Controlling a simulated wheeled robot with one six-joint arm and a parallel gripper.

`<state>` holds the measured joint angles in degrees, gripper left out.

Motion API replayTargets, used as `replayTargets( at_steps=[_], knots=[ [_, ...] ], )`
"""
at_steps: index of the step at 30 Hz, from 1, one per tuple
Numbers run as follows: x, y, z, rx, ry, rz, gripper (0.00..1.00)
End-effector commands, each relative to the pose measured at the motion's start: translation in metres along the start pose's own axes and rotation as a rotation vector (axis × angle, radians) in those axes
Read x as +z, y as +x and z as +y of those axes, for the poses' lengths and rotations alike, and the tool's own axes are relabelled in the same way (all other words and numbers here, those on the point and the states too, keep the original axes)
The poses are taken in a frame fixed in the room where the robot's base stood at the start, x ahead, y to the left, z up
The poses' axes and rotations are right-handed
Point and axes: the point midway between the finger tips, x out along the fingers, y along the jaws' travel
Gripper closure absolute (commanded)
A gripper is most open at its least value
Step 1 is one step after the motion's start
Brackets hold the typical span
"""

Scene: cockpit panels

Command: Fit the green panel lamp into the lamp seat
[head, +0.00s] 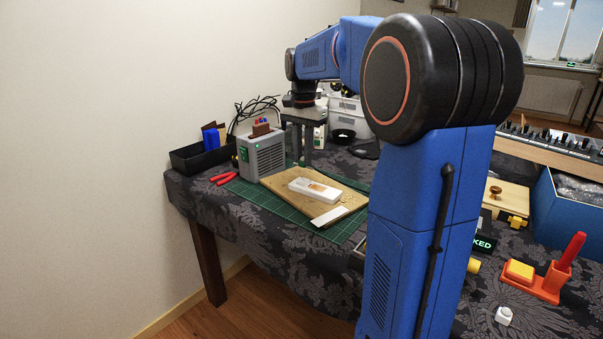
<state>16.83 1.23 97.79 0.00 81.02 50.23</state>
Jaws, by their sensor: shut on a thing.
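My gripper (303,150) hangs pointing down over the far part of the table, to the right of a grey vented box (263,158). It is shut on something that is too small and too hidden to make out. I cannot pick out the green panel lamp for certain. A small green light shows on the front of the grey box. I cannot identify the lamp seat. A white block (314,190) with a tan patch lies on a wooden board (283,184), in front of my gripper and below it.
A green cutting mat (256,196) lies under the board. Red-handled pliers (223,178) and a black tray (188,157) are at left. A white bin (345,112) stands behind. An orange holder (541,288) and a blue bin (566,222) are at right. My arm hides the table's middle.

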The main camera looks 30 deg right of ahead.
Motion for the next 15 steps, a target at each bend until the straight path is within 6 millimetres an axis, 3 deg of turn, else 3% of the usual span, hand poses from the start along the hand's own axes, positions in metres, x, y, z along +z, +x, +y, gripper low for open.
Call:
replayTargets(
  at_steps=[15],
  knots=[
    [0.000, 0.051, 0.000, 0.001, -0.001, -0.001, 1.00]
  ],
)
